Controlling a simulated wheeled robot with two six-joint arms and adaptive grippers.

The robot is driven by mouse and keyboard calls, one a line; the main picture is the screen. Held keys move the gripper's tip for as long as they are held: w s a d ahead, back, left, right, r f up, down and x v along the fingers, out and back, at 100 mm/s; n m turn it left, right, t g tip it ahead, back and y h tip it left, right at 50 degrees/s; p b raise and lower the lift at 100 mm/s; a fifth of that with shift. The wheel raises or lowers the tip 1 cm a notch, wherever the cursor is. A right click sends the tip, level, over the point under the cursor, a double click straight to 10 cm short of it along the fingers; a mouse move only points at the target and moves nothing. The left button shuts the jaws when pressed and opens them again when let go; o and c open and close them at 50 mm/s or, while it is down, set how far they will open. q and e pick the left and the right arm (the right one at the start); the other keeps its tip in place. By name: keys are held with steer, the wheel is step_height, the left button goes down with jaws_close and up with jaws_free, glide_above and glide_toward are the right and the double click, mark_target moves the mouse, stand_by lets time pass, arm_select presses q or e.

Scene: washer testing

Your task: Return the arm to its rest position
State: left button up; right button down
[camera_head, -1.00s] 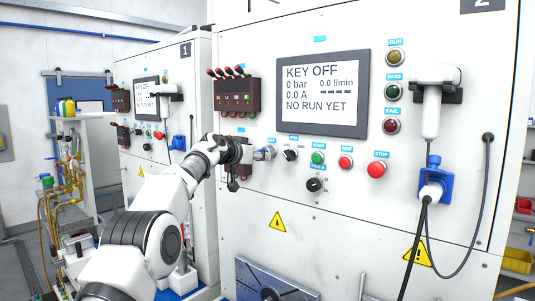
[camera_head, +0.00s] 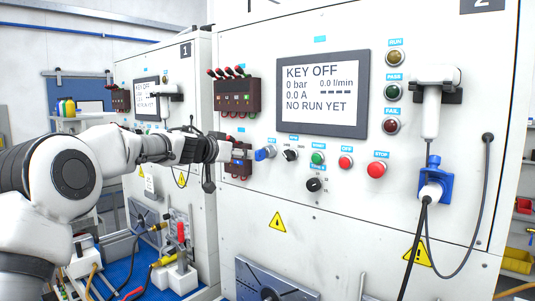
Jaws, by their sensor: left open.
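The screen (camera_head: 322,94) on that panel reads KEY OFF, 0 bar and NO RUN YET. My right gripper does not show.
Start, off and red stop (camera_head: 376,170) buttons and a selector knob (camera_head: 314,185) are on the panel. A scanner (camera_head: 432,100) hangs at right with its cable. A fixture with yellow and red handles (camera_head: 175,260) stands below my left arm.

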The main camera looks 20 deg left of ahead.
arm_select(q)
steer(key=s+d+f+n+g+h, duration=0.15)
steer(key=s+d+f, duration=0.35)
steer(key=f, duration=1)
steer(key=s+d+f+g, duration=0.3)
steer(key=s+d+f, duration=0.2)
steer(key=f, duration=1)
steer(key=s+d+f+g+h, duration=0.1)
steer(key=s+d+f+g, duration=0.3)
steer(key=f, duration=1.1)
steer(key=s+d+f+n+g+y, duration=0.1)
steer(key=s+f, duration=0.7)
steer(key=s, duration=0.2)
steer(key=s+f+n+g+y, duration=0.1)
steer(key=s+f+g+y, duration=0.1)
steer(key=s+f, duration=0.7)
steer(key=s+a+f+g+y, duration=0.1)
steer(key=s+g, duration=0.1)
steer(key=s, duration=0.8)
steer(key=s+a+f+g+y, duration=0.1)
steer(key=s+a+f+y, duration=0.1)
steer(key=s, duration=0.7)
step_height(320, 180, down, 15)
steer(key=s+b, duration=0.1)
steer(key=b, duration=1.4)
steer(key=shift+s+a, duration=0.2)
steer(key=shift+s, duration=0.2)
